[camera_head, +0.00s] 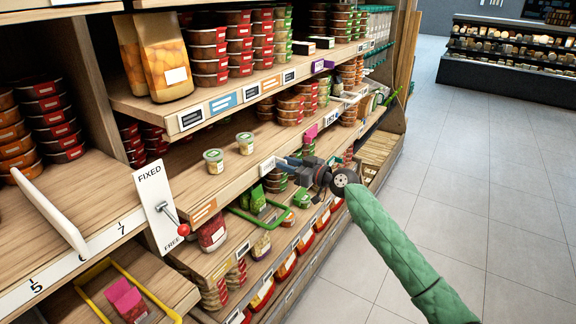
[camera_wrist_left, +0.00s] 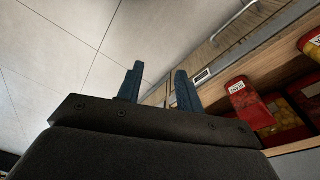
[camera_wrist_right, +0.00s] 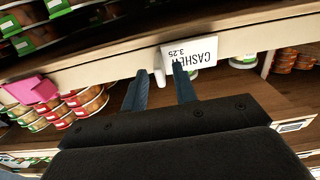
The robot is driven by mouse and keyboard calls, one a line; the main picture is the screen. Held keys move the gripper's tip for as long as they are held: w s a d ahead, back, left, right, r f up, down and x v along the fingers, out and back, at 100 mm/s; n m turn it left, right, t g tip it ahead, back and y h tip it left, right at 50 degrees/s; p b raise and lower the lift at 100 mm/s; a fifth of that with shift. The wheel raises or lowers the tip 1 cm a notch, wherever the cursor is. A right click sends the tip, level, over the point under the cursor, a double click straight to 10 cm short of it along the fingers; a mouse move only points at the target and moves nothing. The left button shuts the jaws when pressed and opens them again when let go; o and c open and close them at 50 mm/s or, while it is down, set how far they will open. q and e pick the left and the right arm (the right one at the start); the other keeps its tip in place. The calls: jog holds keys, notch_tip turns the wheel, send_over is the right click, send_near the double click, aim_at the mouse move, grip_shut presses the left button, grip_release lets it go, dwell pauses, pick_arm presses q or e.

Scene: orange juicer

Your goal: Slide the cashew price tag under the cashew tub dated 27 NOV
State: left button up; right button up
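The white cashew price tag (camera_wrist_right: 190,52), printed "CASHEW 3.25", shows upside down at the shelf edge in the right wrist view. A white tag (camera_head: 267,165) beside my right gripper in the head view is too small to read. My right gripper (camera_head: 286,164) is at the shelf edge; its fingers (camera_wrist_right: 158,80) are apart, one overlapping the tag's lower edge; contact is unclear. Two green-lidded tubs, a left one (camera_head: 213,161) and a right one (camera_head: 245,143), stand on the shelf behind; their dates are unreadable. My left gripper (camera_wrist_left: 158,85) is open and empty, outside the head view.
A white lever sign (camera_head: 155,200) reading "FIXED" and "FREE", with a red knob (camera_head: 183,229), stands at the left. Stacked tubs (camera_head: 208,55) fill the upper shelf. A lower shelf holds a green tray frame (camera_head: 258,222). The shelf around the two tubs is bare; open floor lies right.

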dwell(0.3)
